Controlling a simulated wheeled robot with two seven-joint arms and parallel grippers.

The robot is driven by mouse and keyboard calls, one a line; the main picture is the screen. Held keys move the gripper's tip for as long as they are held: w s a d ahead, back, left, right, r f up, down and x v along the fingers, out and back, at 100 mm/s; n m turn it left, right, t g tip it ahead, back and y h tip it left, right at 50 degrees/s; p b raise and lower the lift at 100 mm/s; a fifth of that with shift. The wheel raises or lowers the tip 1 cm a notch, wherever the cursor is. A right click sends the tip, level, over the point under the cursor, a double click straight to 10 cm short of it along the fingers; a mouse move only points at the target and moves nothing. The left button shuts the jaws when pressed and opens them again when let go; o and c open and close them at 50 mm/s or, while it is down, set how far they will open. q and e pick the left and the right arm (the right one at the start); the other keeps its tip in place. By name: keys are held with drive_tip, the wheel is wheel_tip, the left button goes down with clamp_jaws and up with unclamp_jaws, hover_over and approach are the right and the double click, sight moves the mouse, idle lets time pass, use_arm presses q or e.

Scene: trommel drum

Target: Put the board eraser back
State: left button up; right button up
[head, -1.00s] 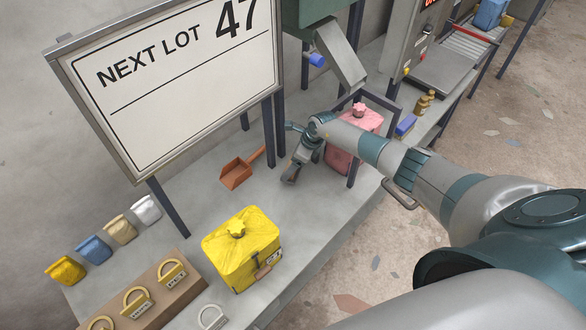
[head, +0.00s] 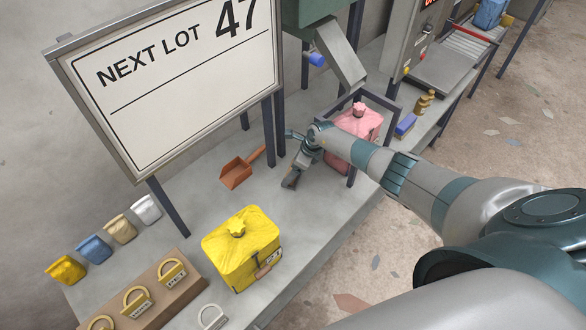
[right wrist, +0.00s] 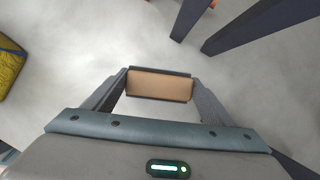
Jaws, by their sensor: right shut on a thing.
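The board eraser appears as a tan block with dark edges (right wrist: 160,85) in the right wrist view. My right gripper (right wrist: 160,92) is shut on it, one finger at each end. In the head view my right gripper (head: 291,179) points down close above the grey table, between the orange scoop and the pink bag. The eraser is mostly hidden there, and I cannot tell whether it touches the table. The whiteboard (head: 180,85), reading "NEXT LOT 47", stands on dark posts to the left. My left gripper is not in view.
A yellow bag (head: 242,250) stands at the front and an orange scoop (head: 237,174) lies beside the board's posts (head: 274,125). A pink bag (head: 358,122) stands behind my right wrist. Several small sacks line the left. The grey table (head: 325,208) is bare around the gripper.

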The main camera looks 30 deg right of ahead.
drive_tip(key=shift+f, duration=0.1)
drive_tip(key=o, duration=1.2)
drive_tip(key=shift+r, duration=0.25)
drive_tip(key=shift+s+d+r, duration=0.15)
drive_tip(key=shift+d+r, duration=0.05)
drive_tip(key=shift+r, duration=0.3)
drive_tip(key=v, duration=0.6)
drive_tip(key=shift+a+r, duration=0.1)
